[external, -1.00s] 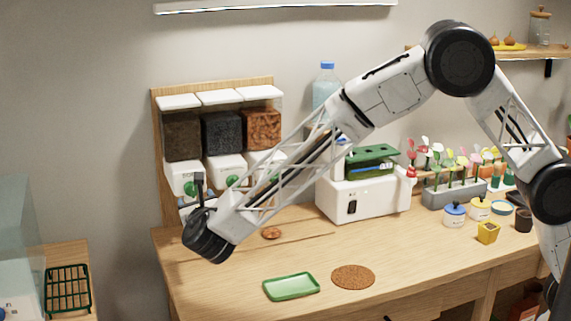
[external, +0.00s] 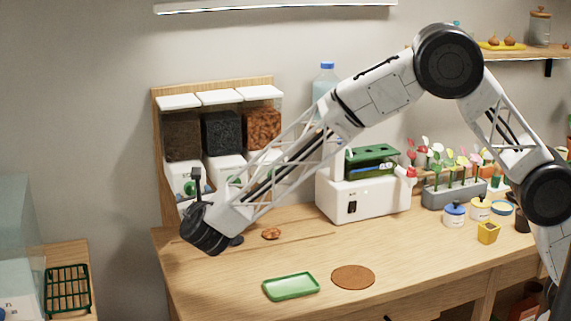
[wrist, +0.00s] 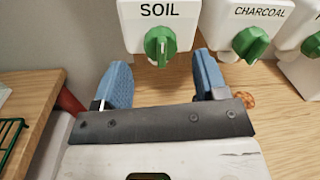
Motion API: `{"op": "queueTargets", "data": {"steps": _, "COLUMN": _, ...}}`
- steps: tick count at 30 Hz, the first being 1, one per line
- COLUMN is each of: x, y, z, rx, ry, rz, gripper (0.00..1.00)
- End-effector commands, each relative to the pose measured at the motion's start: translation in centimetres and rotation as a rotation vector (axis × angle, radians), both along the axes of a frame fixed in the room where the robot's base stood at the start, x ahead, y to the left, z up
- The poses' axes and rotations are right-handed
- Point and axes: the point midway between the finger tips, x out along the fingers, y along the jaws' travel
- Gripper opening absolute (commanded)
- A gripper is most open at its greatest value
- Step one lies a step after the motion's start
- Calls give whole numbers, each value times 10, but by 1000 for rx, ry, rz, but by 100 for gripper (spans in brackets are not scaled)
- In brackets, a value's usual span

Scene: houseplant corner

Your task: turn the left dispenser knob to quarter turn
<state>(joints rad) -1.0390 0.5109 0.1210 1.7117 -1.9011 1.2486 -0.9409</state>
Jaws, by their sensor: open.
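The left dispenser is labelled SOIL (wrist: 160,12) in the wrist view. Its green knob (wrist: 160,45) has its ridge close to vertical there. In the external view the soil bin (external: 183,135) stands leftmost on the wooden back panel, and the green knob is partly hidden behind my wrist. My gripper (wrist: 162,80) is open, with blue fingers apart and nothing between them. In the wrist view the fingers lie below and to either side of the knob, with no visible contact. The fingertips are hard to make out in the external view.
The charcoal dispenser's green knob (wrist: 250,43) is close on the right. A third green knob (wrist: 312,44) is at the edge. A green tray (external: 291,286) and a round brown mat (external: 353,277) lie on the table. A white machine (external: 362,195) stands right of the dispensers.

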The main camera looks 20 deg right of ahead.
Motion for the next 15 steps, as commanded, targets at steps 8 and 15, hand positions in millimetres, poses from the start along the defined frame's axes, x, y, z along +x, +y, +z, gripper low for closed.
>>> {"op": "queueTargets", "data": {"steps": 8, "x": 28, "y": -2, "z": 0, "rx": 0, "ry": -1, "rz": 0, "gripper": 66}}
{"op": "queueTargets", "data": {"steps": 15, "x": 35, "y": -3, "z": 1, "rx": 0, "ry": -1, "rz": 0, "gripper": 66}}
